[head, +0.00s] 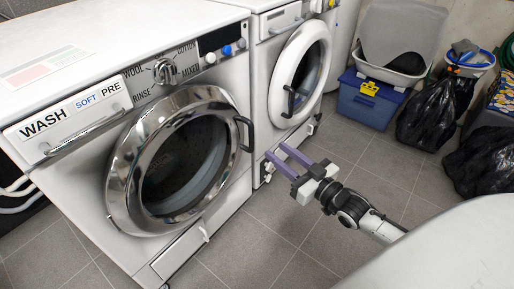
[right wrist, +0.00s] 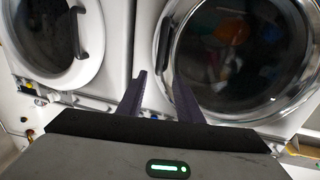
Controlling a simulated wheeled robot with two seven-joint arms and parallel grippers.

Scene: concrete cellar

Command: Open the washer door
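The washer (head: 225,200) stands at the left of the head view, with a round chrome-rimmed door (head: 122,165) on its front. The door looks shut against the front. Its dark handle (head: 248,134) is on the right side of the rim. The chrome rim also shows at the right of the right wrist view (right wrist: 168,50). My right gripper (head: 277,152) is open and empty, its two purple fingers apart. It is to the right of and lower than the handle, apart from it. My left gripper is not in view.
A second machine with a white round door (head: 274,90) stands right of the washer. A blue box (head: 366,105), a grey bin (head: 425,35) and black bags (head: 430,122) stand at the back right. The tiled floor (head: 290,255) before the machines is clear.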

